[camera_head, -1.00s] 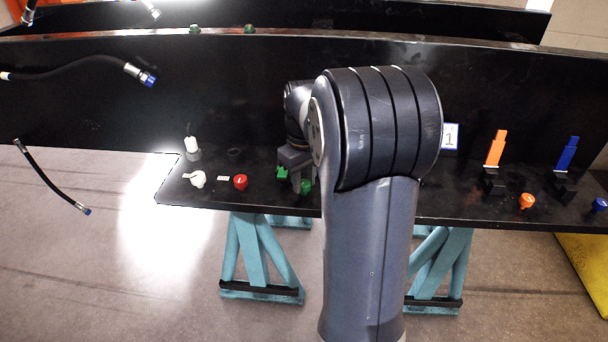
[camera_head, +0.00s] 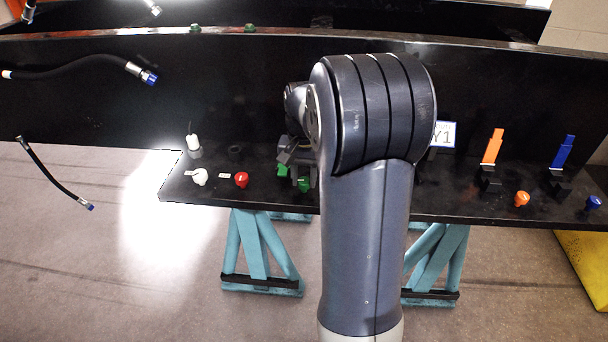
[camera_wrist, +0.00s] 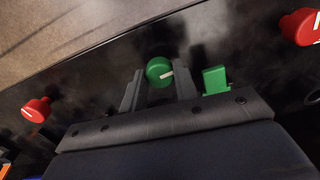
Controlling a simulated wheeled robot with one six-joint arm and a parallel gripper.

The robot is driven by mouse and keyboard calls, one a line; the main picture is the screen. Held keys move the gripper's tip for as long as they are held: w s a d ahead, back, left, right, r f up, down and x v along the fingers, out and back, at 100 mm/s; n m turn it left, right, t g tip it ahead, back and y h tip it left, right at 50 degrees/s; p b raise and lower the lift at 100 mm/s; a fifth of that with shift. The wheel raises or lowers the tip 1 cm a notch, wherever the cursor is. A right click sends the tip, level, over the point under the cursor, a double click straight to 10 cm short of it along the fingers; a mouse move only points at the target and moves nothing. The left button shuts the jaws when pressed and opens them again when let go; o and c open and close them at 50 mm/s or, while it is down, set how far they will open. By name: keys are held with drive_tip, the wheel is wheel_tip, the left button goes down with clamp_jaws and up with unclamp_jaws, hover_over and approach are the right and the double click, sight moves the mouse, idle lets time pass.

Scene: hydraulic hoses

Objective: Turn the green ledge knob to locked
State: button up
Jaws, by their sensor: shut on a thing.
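The green ledge knob (camera_wrist: 159,71) shows in the wrist view between the two fingers of my gripper (camera_wrist: 157,88), with a short white pointer mark facing right and slightly up. My gripper is shut on it, one finger on each side. In the head view the green knob (camera_head: 303,186) shows below my gripper (camera_head: 298,168) at the ledge, partly hidden by it. I cannot read any locked label near the knob.
A green block (camera_wrist: 215,80) stands close beside the right finger in the wrist view. A red knob (camera_head: 241,179) and a white knob (camera_head: 199,177) sit left on the ledge (camera_head: 400,207). Orange (camera_head: 522,199) and blue (camera_head: 593,202) knobs sit right. Hoses hang at left.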

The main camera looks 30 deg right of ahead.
sight(304, 180)
drive_tip(key=shift+m, duration=0.6)
drive_tip(key=o, duration=1)
drive_tip(key=shift+r, duration=0.1)
wheel_tip(304, 180, up, 11)
drive_tip(key=shift+f, duration=0.2)
